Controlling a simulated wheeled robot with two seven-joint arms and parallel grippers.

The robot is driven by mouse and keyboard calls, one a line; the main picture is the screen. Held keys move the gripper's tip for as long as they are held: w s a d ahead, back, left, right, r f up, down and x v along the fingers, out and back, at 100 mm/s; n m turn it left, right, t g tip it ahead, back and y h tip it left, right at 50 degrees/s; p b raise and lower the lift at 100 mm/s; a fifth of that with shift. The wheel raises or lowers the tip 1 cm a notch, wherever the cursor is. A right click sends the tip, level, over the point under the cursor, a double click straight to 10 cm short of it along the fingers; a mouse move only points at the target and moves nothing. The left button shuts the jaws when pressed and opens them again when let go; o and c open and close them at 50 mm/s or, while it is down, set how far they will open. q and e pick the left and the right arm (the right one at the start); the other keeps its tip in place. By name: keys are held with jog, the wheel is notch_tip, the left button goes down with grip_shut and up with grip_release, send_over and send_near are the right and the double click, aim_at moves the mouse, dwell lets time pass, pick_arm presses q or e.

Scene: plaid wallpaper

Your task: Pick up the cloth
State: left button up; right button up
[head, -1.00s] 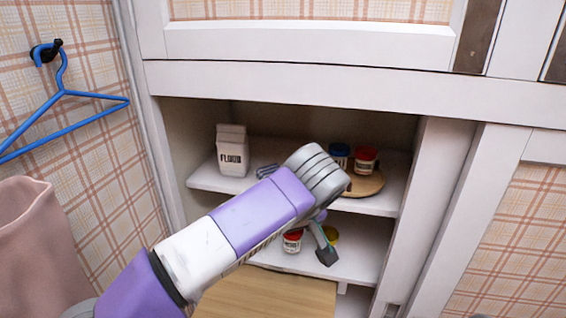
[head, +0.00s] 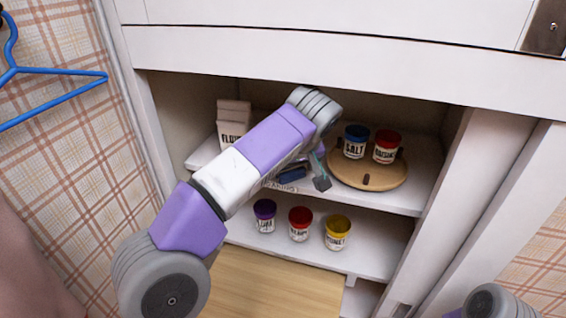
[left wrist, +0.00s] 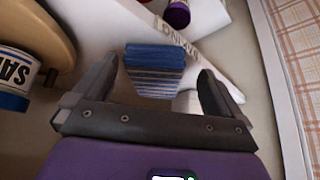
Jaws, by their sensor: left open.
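The cloth (left wrist: 154,70) is a folded blue striped bundle on the upper shelf. In the left wrist view it lies ahead of and between the two dark fingers, with clear gaps at both sides. In the head view a small dark blue part of the cloth (head: 292,174) shows under my left forearm. My left gripper (head: 306,176) is open and empty, low over the shelf near its front edge; it also shows in the left wrist view (left wrist: 157,85). The forearm hides part of it. My right gripper is out of view.
A round wooden board (head: 368,178) with a salt jar (head: 355,142) and a red-lidded jar (head: 386,147) is right of the gripper. A flour packet (head: 233,120) stands left. Several jars (head: 300,223) stand on the shelf below.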

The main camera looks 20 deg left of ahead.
pick_arm(q)
jog(key=w+a, duration=0.1)
jog(key=w, duration=0.1)
jog(key=w+a, duration=0.1)
jog(key=shift+w+a, duration=0.2)
jog(key=shift+w, duration=0.2)
jog(key=shift+w+f, duration=0.1)
jog(key=shift+f, duration=0.45)
jog(key=shift+f, duration=0.2)
jog(key=shift+c, duration=0.2)
jog(key=c, duration=1)
jog(key=shift+r, duration=0.15)
jog(key=shift+r+p, duration=0.35)
jog(key=shift+r, duration=0.35)
jog(key=shift+s+d+r, duration=0.1)
jog(key=shift+s+r, duration=0.1)
jog(key=shift+r, duration=0.1)
jog(key=s+d, duration=0.3)
jog(key=s, duration=0.2)
jog(key=s+d, duration=0.3)
jog(key=s, duration=0.2)
jog(key=s+d, duration=0.3)
jog(key=s, duration=0.2)
jog(key=shift+d+f+b, duration=0.1)
jog(key=shift+f+b, duration=0.05)
jog(key=shift+b, duration=0.15)
jog(key=shift+c, duration=0.2)
